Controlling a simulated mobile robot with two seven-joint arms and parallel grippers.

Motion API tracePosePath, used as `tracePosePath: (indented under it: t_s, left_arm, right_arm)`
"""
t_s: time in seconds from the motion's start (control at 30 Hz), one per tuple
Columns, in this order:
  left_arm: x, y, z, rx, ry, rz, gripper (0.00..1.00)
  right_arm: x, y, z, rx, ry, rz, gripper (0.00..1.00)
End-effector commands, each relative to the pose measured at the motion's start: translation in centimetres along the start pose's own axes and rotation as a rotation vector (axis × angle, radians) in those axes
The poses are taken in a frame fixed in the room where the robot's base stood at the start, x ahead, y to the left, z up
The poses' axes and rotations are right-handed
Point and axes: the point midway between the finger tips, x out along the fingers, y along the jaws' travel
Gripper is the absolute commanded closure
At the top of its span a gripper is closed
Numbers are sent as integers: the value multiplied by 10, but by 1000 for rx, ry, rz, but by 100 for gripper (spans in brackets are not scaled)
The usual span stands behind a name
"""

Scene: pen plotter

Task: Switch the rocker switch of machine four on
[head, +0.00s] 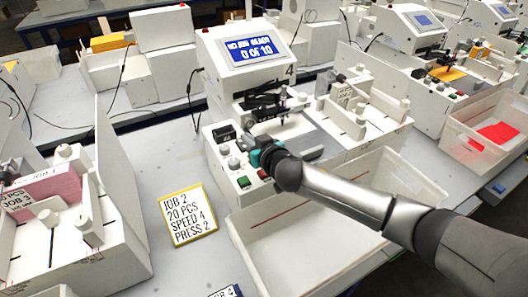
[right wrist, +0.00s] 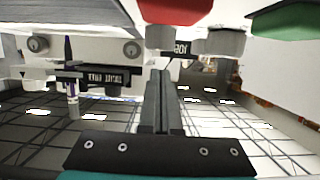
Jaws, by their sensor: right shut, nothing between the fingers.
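Machine four (head: 250,90) stands in the middle of the head view, with a "4" beside its lit blue screen (head: 250,51) reading "NO JOB READY 0 OF 10". Its front left panel carries a black part that looks like the rocker switch (head: 223,133); its position is too small to tell. My right gripper (head: 254,149) is over this panel, to the right of and below the black part, shut and empty. In the right wrist view the closed fingers (right wrist: 161,100) point up toward the panel, near a red button (right wrist: 175,10) and a small label. My left gripper is out of view.
Grey knobs (head: 224,149), a green button (head: 243,181) and a red button (head: 263,174) sit close around my gripper. A yellow-edged job card (head: 188,215) lies left of the machine. An open white tray (head: 290,265) is in front. Other machines stand around.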

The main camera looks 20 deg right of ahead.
Motion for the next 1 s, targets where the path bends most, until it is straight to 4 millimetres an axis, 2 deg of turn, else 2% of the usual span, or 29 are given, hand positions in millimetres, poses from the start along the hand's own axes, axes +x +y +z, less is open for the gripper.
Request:
tracePosePath:
  t_s: [0.07,0.17,0.6,0.8,1.0]
  left_arm:
    - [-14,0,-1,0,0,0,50]
    - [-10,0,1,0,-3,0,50]
    - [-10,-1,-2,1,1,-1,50]
    - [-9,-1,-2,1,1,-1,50]
    - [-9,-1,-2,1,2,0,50]
  right_arm:
    - [-3,3,-16,0,1,0,100]
    - [-17,2,-5,0,-2,-2,100]
    - [-80,2,8,-1,-1,-1,100]
    - [-95,3,10,-1,0,0,100]
    - [-99,2,10,-2,1,0,100]
